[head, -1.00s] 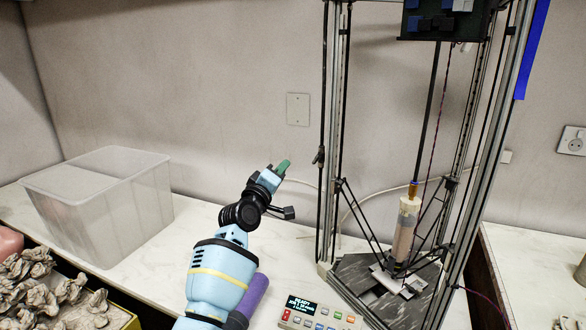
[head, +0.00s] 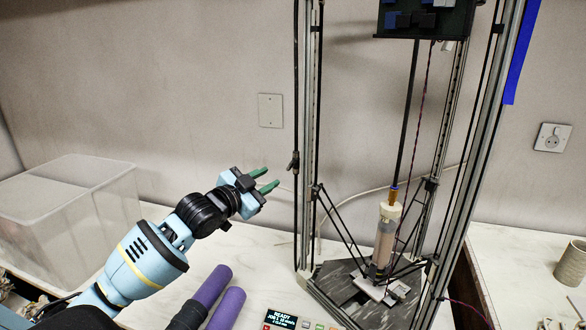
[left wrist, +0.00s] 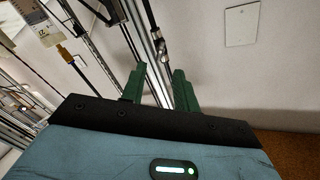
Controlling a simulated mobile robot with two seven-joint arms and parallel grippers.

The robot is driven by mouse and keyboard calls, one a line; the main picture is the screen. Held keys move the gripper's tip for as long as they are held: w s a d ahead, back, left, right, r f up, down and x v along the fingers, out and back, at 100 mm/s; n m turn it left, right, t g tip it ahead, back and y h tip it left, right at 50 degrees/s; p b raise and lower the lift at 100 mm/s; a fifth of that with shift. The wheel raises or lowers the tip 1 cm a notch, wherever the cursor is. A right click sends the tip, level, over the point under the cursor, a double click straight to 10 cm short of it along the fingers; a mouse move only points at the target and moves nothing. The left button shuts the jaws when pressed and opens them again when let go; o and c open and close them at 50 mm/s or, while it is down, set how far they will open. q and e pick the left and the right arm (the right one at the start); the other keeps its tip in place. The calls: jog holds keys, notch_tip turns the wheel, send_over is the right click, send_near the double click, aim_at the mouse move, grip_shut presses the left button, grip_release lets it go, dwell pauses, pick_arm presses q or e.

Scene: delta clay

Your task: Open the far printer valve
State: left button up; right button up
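The delta printer (head: 303,215) stands on the white counter at centre right, a tall frame of metal posts and black rods. A small dark fitting (head: 294,162), which looks like the valve, sits on a thin vertical line beside its left post. In the left wrist view the fitting (left wrist: 161,48) shows just beyond the fingertips. My left gripper (head: 266,179) is open and empty, its green fingers pointing right towards the post, a little below and left of the fitting. The fingers (left wrist: 160,80) stand apart in the left wrist view. Whether the valve is open cannot be told. My right gripper is not in view.
A translucent bin (head: 60,215) stands at left. Purple cylinders (head: 228,308) and a control box with a lit display (head: 282,319) are at the front. A clay-filled cartridge (head: 385,240) stands inside the printer. A cup (head: 571,263) is at far right.

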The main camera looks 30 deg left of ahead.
aim_at(289, 166)
pick_arm(q)
jog(key=w, duration=0.5)
jog(key=shift+w+d+r, duration=0.1)
jog(key=shift+w+d, duration=0.2)
jog(key=shift+w, duration=0.1)
jog(key=shift+w+d, duration=0.15)
jog(key=shift+w, duration=0.85)
grip_shut()
